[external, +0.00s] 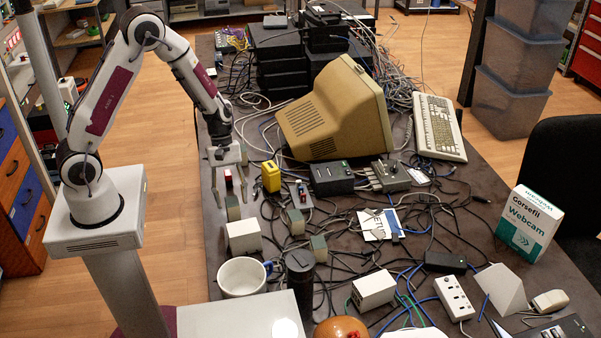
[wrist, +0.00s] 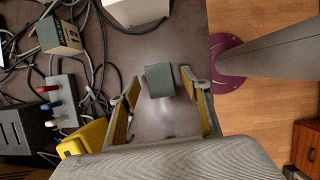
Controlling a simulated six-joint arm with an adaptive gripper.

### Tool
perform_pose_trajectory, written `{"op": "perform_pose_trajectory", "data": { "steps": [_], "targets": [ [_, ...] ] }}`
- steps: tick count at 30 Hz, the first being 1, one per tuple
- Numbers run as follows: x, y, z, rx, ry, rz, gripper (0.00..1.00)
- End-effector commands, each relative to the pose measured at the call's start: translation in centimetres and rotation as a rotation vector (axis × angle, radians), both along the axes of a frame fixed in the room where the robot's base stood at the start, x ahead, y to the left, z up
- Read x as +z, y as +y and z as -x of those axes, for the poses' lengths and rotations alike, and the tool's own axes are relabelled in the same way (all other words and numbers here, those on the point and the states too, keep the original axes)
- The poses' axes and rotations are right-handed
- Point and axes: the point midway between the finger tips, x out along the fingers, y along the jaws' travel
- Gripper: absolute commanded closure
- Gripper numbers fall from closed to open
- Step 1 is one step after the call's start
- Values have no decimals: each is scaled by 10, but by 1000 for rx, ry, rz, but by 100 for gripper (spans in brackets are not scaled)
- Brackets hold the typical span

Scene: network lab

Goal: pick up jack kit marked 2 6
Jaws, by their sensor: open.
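My gripper (external: 229,184) points down over the left part of the table, with its fingers apart and nothing held. In the wrist view, a small grey-green block (wrist: 160,81) lies between and just ahead of the fingertips. It appears to be the block (external: 233,208) at the table's left side in the external view; no mark on it is readable. A similar block (wrist: 61,36) at upper left in the wrist view has a pale face with dark digits, possibly 12. More such blocks, one in the middle (external: 296,222) and one nearer (external: 319,248), stand to the right.
A white box (external: 243,237) stands just in front of the block. A yellow object (external: 271,176) and a switch strip (wrist: 66,103) stand right of my gripper in the external view. A mug (external: 242,278) is nearer. Cables cover much of the table; its left edge is close.

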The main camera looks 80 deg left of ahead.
Motion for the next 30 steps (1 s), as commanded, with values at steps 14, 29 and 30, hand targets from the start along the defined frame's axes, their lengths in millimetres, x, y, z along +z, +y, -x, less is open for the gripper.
{"op": "perform_pose_trajectory", "data": {
  "steps": [14, 29, 30],
  "targets": [
    [-16, -7, -1, 1, 0, -1, 53],
    [-16, -7, 0, 1, 0, -1, 96],
    [-16, -7, 0, 1, 0, -1, 96]
  ]
}}
